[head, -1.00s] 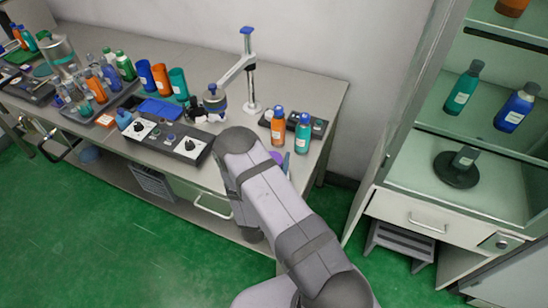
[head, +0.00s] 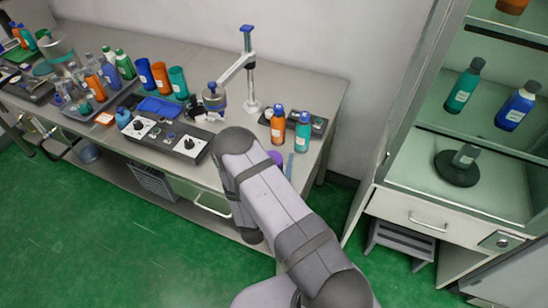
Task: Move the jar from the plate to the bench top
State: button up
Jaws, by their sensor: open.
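My arm (head: 270,195) reaches from the bottom of the head view over the front edge of the bench (head: 320,155). My gripper is hidden behind the arm's bend. A post with a side arm (head: 236,72) stands on the bench, with a grey and blue head (head: 214,97) at its low end. I cannot tell whether that head is part of the applicator or the jar. The plate is not clearly seen. A purple round thing (head: 276,158) shows just right of my arm, partly covered by it.
An orange bottle (head: 278,127) and a teal bottle (head: 303,133) stand near the right end. A control box (head: 175,136) lies along the front edge. Blue, orange and teal containers (head: 161,78) stand farther left. A shelf cabinet (head: 460,120) stands right. Bare bench lies behind the post.

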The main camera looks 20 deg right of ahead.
jog(key=b+v, duration=0.2)
jog(key=v, duration=0.3)
jog(key=shift+s+a+f+b, duration=0.1)
jog(key=shift+s+a+b, duration=0.05)
jog(key=shift+a+b, duration=0.15)
jog(key=shift+o, duration=0.4)
jog(key=shift+s+a, duration=0.25)
jog(key=shift+s, duration=0.3)
